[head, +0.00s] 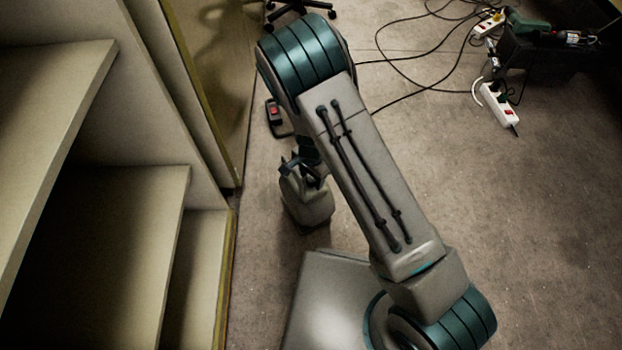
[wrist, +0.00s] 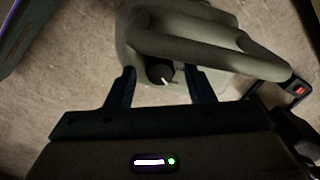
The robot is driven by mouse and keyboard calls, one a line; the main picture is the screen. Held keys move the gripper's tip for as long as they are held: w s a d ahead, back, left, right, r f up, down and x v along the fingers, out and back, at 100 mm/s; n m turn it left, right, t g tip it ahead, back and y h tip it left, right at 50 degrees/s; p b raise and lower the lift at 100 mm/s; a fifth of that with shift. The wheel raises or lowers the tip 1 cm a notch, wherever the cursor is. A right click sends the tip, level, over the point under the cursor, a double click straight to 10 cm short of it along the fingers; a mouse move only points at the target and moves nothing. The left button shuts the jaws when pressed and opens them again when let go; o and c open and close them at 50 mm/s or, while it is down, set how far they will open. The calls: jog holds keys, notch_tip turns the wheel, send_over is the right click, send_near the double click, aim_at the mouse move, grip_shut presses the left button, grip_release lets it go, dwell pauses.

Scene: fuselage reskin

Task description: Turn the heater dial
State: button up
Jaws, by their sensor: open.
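The heater (head: 306,205) is a small grey-beige unit on the floor, just right of the stepped structure, partly covered by my gripper. In the wrist view the heater (wrist: 215,40) shows its looped handle and, below it, a dark round dial (wrist: 160,71) with a white pointer. My gripper (wrist: 160,76) is open, with one finger on each side of the dial. Gaps show between the fingers and the dial, so it is not gripped. In the head view my gripper (head: 302,168) is at the heater's top; the dial cannot be made out there.
Beige steps and panels (head: 125,200) stand close on the left. A small black device with a red switch (head: 274,112) lies behind the heater. Cables and a white power strip (head: 498,104) lie at upper right. Floor on the right is mostly clear.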

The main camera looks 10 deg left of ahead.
jog(key=shift+f, duration=0.15)
jog(key=shift+c, duration=0.2)
jog(key=c, duration=1)
jog(key=shift+o, duration=0.2)
